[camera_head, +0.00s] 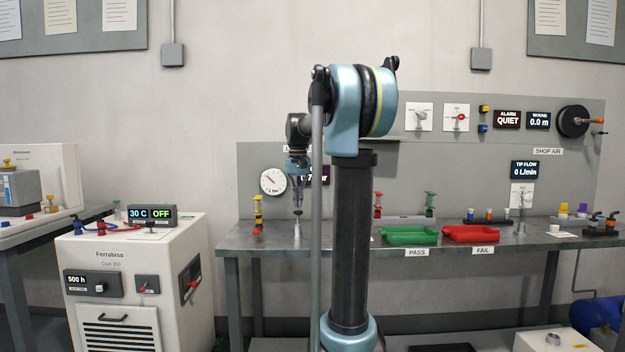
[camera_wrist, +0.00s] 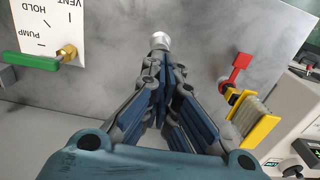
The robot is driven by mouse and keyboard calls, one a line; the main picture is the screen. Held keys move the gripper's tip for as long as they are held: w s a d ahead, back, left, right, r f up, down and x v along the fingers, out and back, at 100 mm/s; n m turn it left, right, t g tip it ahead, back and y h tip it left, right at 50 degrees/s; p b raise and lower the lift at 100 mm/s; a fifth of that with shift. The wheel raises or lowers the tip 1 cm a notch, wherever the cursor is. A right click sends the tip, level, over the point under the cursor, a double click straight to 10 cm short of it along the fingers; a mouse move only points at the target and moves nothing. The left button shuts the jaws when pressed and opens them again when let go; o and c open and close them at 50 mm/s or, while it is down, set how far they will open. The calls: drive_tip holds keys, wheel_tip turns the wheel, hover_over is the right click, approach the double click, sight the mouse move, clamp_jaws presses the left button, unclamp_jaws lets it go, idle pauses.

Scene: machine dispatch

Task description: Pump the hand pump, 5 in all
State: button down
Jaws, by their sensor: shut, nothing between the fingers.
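My gripper (camera_head: 298,206) is shut and points down over the bench at the left. Directly below its fingertips stands a small silver upright piece (camera_head: 297,230), which appears to be the hand pump. In the wrist view, the closed fingers of my gripper (camera_wrist: 162,65) end at a pale round metal top (camera_wrist: 160,40), apparently the pump's. Whether they touch cannot be told. A panel marked PUMP, HOLD and VENT (camera_wrist: 50,22) shows in the wrist view. Its green lever (camera_wrist: 30,62) lies by the PUMP mark. A round gauge (camera_head: 272,182) is on the back panel.
A yellow and red fixture (camera_head: 258,214) stands left of the pump; it is at right in the wrist view (camera_wrist: 250,120). A display (camera_head: 318,174) is partly hidden by my arm. Green (camera_head: 408,241) and red (camera_head: 470,240) trays lie right. A white chiller (camera_head: 137,290) stands left.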

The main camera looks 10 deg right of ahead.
sight(298, 211)
drive_tip(key=shift+f, duration=0.2)
drive_tip(key=shift+f, duration=0.7)
drive_tip(key=shift+f, duration=1.5)
drive_tip(key=shift+r, duration=2.4)
